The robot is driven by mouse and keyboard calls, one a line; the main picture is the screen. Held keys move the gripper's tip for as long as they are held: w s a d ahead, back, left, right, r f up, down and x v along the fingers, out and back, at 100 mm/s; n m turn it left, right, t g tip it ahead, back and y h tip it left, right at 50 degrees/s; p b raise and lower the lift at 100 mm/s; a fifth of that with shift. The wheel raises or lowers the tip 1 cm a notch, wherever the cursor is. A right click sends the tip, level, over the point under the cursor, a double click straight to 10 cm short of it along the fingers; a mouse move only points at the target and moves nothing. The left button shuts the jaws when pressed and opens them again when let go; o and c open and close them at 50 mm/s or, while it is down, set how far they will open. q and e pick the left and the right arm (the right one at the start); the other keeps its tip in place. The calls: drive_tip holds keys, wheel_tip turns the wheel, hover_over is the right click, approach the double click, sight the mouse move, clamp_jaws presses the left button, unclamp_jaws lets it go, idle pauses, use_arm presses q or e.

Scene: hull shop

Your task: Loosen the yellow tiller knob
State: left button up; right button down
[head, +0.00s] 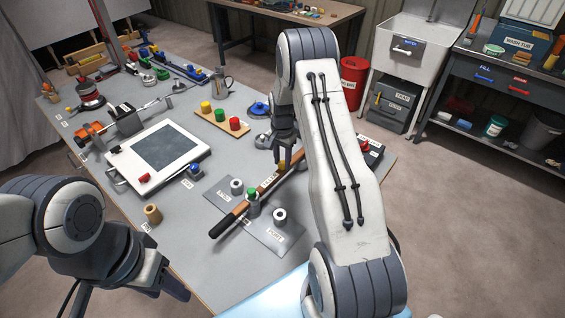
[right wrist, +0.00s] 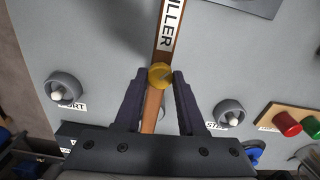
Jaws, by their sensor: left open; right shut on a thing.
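My left gripper (head: 160,282) is open and empty off the bench's near left edge.
A green-topped post (head: 253,197) stands by the tiller, with grey rings (head: 237,186) on flat plates to either side. A white framed panel (head: 158,155), a tan cylinder (head: 153,214) and a board of coloured knobs (head: 222,121) lie around. My right arm hides the bench's right part.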

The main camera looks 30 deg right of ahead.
sight(282, 163)
drive_tip(key=n+b, duration=0.1)
drive_tip(key=n, duration=0.4)
drive_tip(key=shift+w+n, duration=0.1)
drive_tip(key=shift+n, duration=0.3)
idle(0.4)
drive_tip(key=c, duration=0.5)
unclamp_jaws()
drive_tip(key=shift+r, duration=0.1)
wheel_tip(282, 163, up, 10)
drive_tip(key=b, duration=0.2)
drive_tip(key=shift+r, duration=0.15)
